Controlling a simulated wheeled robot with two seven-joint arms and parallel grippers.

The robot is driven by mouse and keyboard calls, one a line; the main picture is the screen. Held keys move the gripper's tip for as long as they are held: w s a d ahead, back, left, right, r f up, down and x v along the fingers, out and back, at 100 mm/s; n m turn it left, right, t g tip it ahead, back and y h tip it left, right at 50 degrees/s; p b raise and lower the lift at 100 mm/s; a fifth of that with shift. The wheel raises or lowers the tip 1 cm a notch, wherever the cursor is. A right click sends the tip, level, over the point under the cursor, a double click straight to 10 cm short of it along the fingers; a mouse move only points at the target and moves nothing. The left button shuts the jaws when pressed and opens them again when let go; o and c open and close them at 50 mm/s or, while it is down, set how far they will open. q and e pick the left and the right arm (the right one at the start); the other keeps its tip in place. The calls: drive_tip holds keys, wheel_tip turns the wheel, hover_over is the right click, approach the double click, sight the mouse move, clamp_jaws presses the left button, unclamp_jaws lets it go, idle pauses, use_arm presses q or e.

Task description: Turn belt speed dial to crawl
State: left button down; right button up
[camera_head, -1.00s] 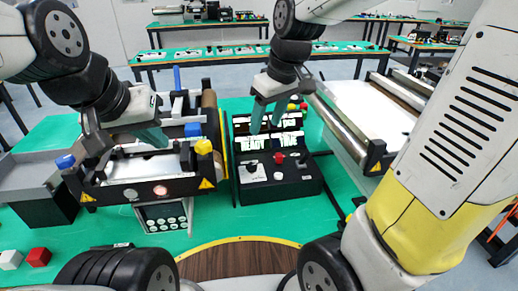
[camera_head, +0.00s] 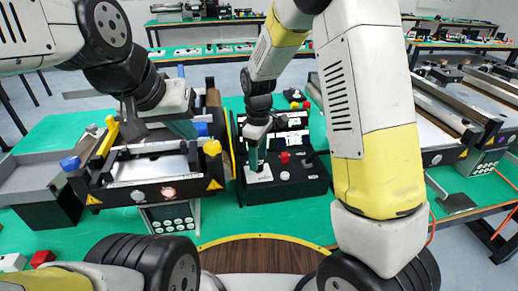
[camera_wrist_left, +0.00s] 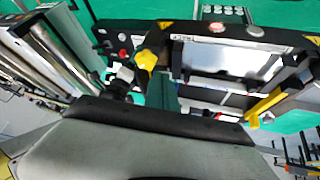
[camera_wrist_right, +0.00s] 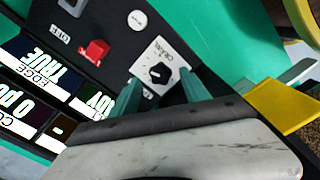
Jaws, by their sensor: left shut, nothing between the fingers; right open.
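The belt speed dial is a black knob (camera_wrist_right: 160,72) on a white plate with lettering including "CRAWL", on the black control box (camera_head: 305,188). In the head view the plate (camera_head: 260,175) shows, with the knob mostly hidden by my gripper. My right gripper (camera_wrist_right: 164,88) is open, its green fingers on either side of the knob near the plate; I cannot tell whether they touch it. The right gripper (camera_head: 255,164) points down there in the head view. My left gripper (camera_head: 184,128) is shut and empty above the left mini conveyor (camera_head: 150,190).
Lit displays (camera_wrist_right: 45,75) line the box. Yellow and blue knobs stand on the left conveyor. Another conveyor (camera_head: 440,125) is at the right. Green table is clear in front of the box.

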drive_tip(key=shift+f, duration=0.95)
clamp_jaws()
drive_tip(key=shift+m, duration=0.4)
drive_tip(key=m, duration=0.5)
drive_tip(key=shift+m, duration=0.3)
drive_tip(key=m, duration=0.6)
drive_tip(key=shift+m, duration=0.3)
